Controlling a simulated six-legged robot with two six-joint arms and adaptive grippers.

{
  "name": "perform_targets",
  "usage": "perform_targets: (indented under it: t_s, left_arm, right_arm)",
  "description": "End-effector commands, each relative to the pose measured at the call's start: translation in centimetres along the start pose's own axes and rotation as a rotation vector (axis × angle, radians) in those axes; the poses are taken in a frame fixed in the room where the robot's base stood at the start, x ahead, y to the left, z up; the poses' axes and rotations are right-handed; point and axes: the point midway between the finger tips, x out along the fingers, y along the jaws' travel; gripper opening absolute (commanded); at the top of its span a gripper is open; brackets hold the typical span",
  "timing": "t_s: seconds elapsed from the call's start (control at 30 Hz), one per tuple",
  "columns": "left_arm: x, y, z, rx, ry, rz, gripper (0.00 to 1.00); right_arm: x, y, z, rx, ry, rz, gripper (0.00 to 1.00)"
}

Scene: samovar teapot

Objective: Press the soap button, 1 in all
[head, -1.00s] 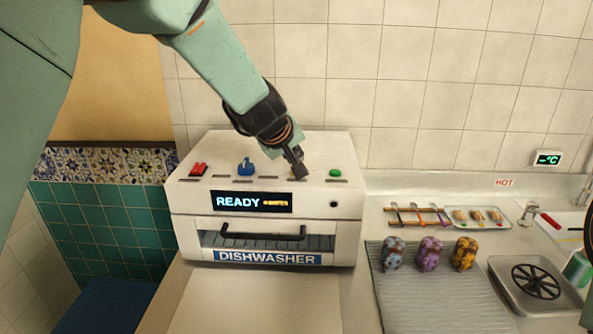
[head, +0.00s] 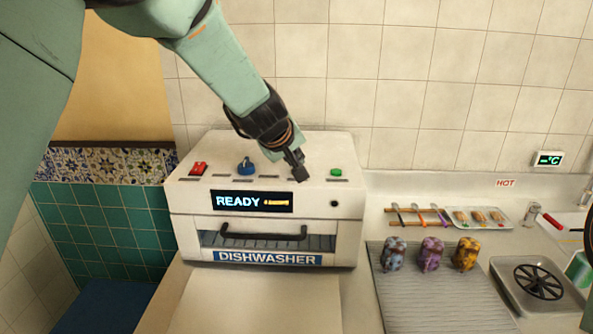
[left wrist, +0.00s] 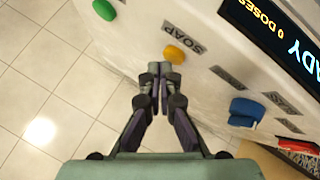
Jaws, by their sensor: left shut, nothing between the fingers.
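The soap button is a yellow round knob (left wrist: 174,54) beside the SOAP label (left wrist: 184,37) on the dishwasher's top, seen in the left wrist view. In the head view it is hidden behind my left gripper (head: 299,177). That gripper, in the left wrist view (left wrist: 160,72), is shut and empty. Its fingertips appear close to the button's near edge; I cannot tell whether they touch it. The white dishwasher (head: 190,228) has a display (head: 252,201) reading READY, with "0 DOSES" in the left wrist view. My right gripper is not clearly visible.
A green button (head: 336,172), a blue knob (head: 246,168) and a red switch (head: 198,168) share the dishwasher's top. A tiled wall (head: 430,80) stands behind. At right are a ribbed mat (head: 415,300) with patterned objects and a tray (head: 505,222).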

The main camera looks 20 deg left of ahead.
Motion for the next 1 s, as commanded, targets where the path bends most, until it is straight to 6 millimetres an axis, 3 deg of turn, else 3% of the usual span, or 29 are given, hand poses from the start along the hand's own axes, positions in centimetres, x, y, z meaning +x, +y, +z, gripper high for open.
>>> perform_targets:
  t_s: [1.0]
  left_arm:
    - [0.65,-0.5,0.5,-0.001,-0.001,0.0,0.0]
  right_arm:
    - [0.96,0.01,0.0,0.0,0.0,0.0,0.4]
